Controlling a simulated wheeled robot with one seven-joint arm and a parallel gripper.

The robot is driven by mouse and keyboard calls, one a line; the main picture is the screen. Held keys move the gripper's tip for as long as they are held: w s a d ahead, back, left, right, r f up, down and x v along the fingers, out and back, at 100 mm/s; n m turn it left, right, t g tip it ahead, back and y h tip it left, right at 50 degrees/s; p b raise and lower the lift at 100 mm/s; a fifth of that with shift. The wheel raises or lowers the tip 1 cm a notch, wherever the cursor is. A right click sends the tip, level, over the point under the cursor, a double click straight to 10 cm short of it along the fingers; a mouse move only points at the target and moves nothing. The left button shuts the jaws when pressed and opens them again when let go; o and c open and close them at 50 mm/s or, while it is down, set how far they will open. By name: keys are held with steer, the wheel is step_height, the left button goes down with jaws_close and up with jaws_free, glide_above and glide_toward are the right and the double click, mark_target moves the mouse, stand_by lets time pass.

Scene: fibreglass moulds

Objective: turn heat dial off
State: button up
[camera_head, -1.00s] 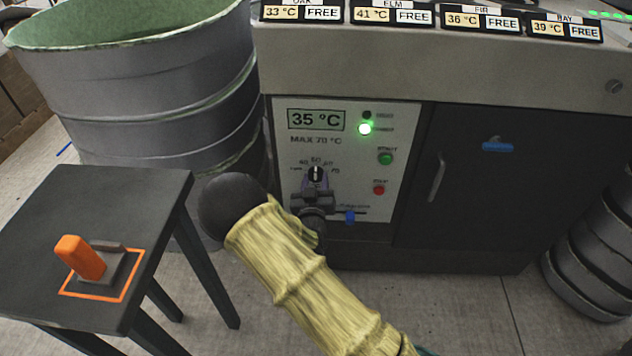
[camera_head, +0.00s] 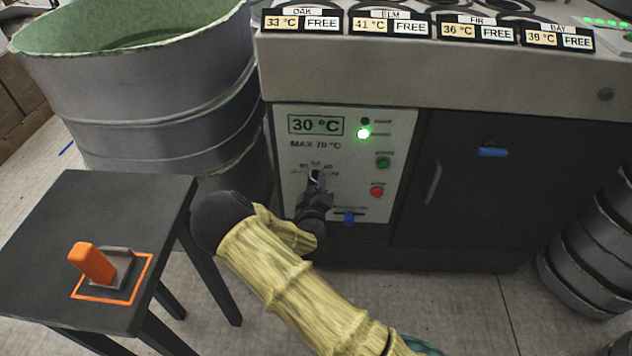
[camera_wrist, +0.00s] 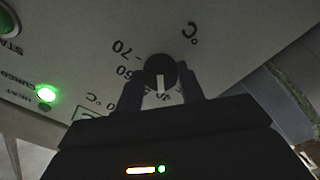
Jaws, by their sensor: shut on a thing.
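The heat dial (camera_wrist: 160,72) is a round black knob with a white pointer line on the pale control panel (camera_head: 398,125). In the wrist view the pointer faces down the picture, towards partly hidden scale marks; 60 and 70 show to the left. My gripper (camera_head: 315,186) is at the panel with its dark fingers on both sides of the dial, shut on it; its fingers also show in the wrist view (camera_wrist: 160,86). In the head view the gripper mostly hides the dial. The display (camera_head: 316,125) above reads 30 °C.
A green lamp (camera_head: 363,133) is lit, above a green button (camera_head: 383,162) and a red button (camera_head: 377,191). A blue tab (camera_head: 349,217) sits below. A dark stool (camera_head: 50,215) with an orange-handled thing (camera_head: 92,263) stands left, before a grey drum (camera_head: 160,90).

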steer(key=n+p, duration=0.1)
steer(key=n, duration=0.3)
steer(key=shift+s+n, duration=0.1)
steer(key=shift+n, duration=0.2)
steer(key=shift+f+n+p, duration=0.1)
steer(key=shift+n+p, duration=0.3)
steer(key=shift+n, duration=1.1)
steer(key=o, duration=1)
steer(key=s+p, duration=0.1)
steer(key=s, duration=1.6)
steer(key=shift+s+a+p, duration=0.2)
steer(key=shift+a+p, duration=0.1)
